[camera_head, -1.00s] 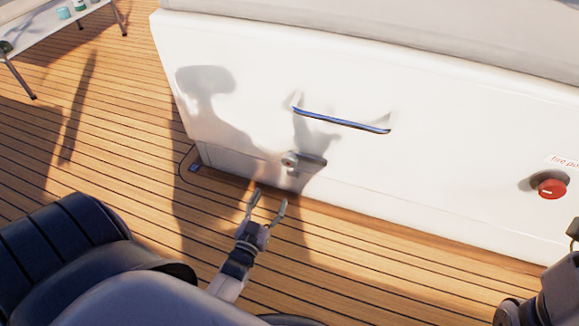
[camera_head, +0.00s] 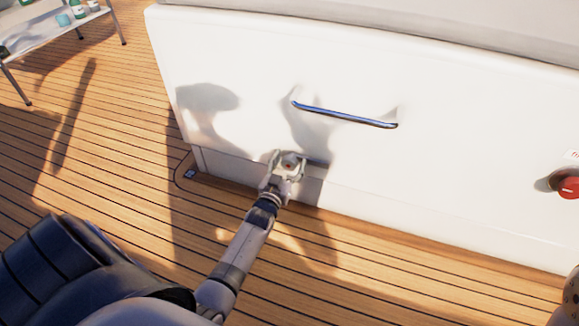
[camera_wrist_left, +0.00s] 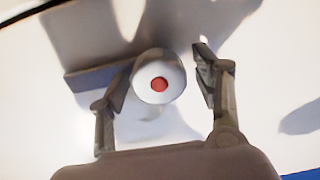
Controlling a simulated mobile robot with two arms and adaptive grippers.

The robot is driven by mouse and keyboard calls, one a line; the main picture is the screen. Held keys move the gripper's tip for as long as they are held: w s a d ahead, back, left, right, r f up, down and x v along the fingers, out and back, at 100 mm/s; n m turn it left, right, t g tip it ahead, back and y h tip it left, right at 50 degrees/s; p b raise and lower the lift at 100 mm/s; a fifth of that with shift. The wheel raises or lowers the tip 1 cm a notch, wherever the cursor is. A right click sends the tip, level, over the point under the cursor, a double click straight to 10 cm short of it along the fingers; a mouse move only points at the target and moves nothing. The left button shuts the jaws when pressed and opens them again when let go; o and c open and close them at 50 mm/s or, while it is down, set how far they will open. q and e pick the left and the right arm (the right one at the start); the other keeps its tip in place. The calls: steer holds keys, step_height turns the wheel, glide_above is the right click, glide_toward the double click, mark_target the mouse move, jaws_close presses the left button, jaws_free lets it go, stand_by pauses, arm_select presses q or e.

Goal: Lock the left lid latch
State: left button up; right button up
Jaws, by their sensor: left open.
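The left lid latch (camera_head: 289,162) is on the lower part of the white hatch front. In the left wrist view the latch (camera_wrist_left: 159,80) shows as a round pale knob with a red centre, and a flat bar lies behind it. My left gripper (camera_head: 288,158) is open, with its fingers on either side of the knob. In the left wrist view the left gripper (camera_wrist_left: 165,75) has its left finger close to the knob and a gap at its right finger. Whether the left finger touches the knob I cannot tell.
A red knob (camera_head: 569,187) is at the far right. A small table (camera_head: 50,30) with bottles stands at the upper left. The wooden deck (camera_head: 110,170) is clear.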

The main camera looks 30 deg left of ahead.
arm_select(q)
steer(key=shift+w, duration=0.25)
steer(key=shift+c, duration=0.5)
steer(key=c, duration=1)
